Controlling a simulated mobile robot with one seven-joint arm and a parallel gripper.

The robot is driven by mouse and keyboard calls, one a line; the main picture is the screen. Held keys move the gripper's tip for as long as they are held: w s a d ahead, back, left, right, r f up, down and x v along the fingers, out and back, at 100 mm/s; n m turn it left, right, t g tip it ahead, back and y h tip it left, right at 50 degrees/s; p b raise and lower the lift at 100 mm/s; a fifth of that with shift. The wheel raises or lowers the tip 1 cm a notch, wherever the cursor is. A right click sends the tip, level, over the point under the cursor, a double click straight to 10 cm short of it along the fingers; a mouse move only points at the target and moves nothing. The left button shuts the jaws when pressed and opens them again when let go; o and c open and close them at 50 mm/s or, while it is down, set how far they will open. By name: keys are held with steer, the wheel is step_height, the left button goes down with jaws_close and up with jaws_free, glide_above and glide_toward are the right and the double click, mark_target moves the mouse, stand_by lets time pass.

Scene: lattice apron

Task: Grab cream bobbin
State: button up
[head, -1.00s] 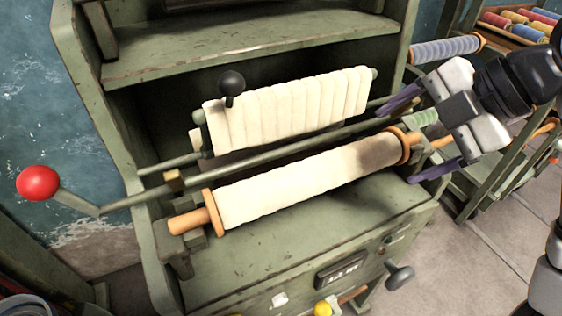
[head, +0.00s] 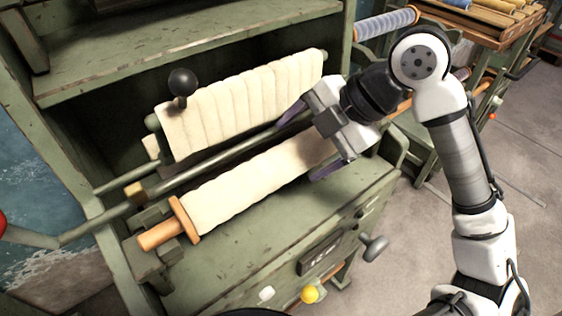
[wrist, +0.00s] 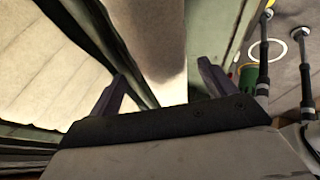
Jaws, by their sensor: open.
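The cream bobbin (head: 245,187) is a long roll of cream cloth with a wooden flange and peg at its left end. It lies in the green machine, slanting up to the right. My gripper (head: 308,141) is open over its right part, with one purple finger on each side in the head view. My gripper hides the bobbin's right end. In the wrist view, the cream bobbin (wrist: 158,45) runs between the two open fingers (wrist: 161,85). I cannot tell whether the fingers reach down beside it or touch it.
A green bar (head: 205,160) runs close behind the bobbin. Pleated cream cloth (head: 240,103) hangs behind that, with a black knob (head: 183,82) in front. A green shelf (head: 190,50) is above. A blue striped roll (head: 387,23) sits at the upper right.

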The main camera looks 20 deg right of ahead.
mark_target(290, 160)
steer(key=shift+x, duration=2.4)
steer(key=shift+s+d, duration=0.1)
steer(key=shift+s, duration=0.05)
steer(key=c, duration=1.4)
